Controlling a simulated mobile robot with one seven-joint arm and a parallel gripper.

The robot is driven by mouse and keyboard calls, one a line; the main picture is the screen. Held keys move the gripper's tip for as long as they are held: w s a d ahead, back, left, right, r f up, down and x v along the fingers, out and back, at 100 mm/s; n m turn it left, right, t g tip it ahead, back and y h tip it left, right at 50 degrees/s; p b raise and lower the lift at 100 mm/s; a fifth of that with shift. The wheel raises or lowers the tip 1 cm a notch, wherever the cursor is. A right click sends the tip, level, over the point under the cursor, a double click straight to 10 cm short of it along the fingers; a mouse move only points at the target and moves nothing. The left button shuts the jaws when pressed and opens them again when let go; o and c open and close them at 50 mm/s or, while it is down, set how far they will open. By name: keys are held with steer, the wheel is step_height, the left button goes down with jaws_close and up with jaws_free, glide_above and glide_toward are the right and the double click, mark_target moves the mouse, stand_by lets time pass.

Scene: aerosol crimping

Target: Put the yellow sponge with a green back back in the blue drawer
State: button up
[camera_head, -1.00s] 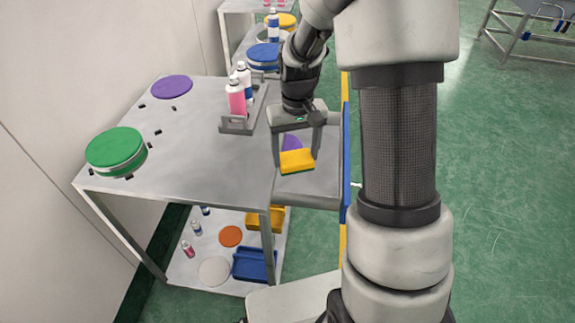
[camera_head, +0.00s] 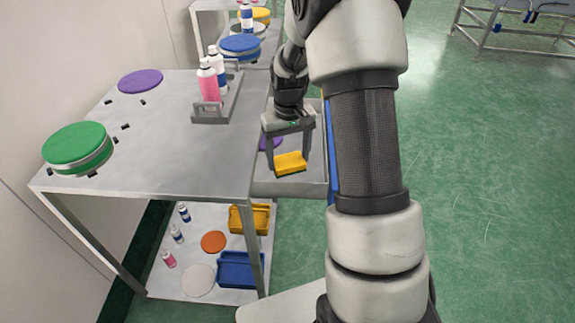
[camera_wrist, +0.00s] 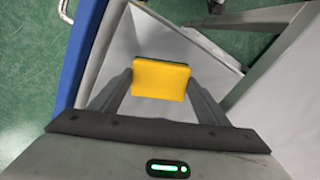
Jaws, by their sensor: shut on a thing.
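The yellow sponge with a green back (camera_head: 290,162) is held between the fingers of my gripper (camera_head: 289,160), yellow side up, with a thin green edge showing below. In the wrist view the sponge (camera_wrist: 160,79) sits between both fingertips. My gripper is over the open drawer (camera_head: 290,188), which is pulled out from the table's right side. Its blue front (camera_wrist: 80,50) shows in the wrist view, and its inside is grey. I cannot tell whether the sponge touches the drawer floor.
The table (camera_head: 170,130) carries a green round container (camera_head: 77,147), a purple disc (camera_head: 140,81) and a rack (camera_head: 215,112) of bottles close to the drawer. The lower shelf holds a blue bin (camera_head: 240,270), a yellow bin (camera_head: 249,217) and small bottles. Open floor lies to the right.

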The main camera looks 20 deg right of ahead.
mark_target(289, 161)
steer(key=shift+f+b, duration=0.3)
steer(key=shift+f, duration=1.3)
steer(key=shift+f, duration=0.1)
steer(key=shift+f, duration=0.15)
steer(key=o, duration=1)
steer(key=shift+o, duration=0.2)
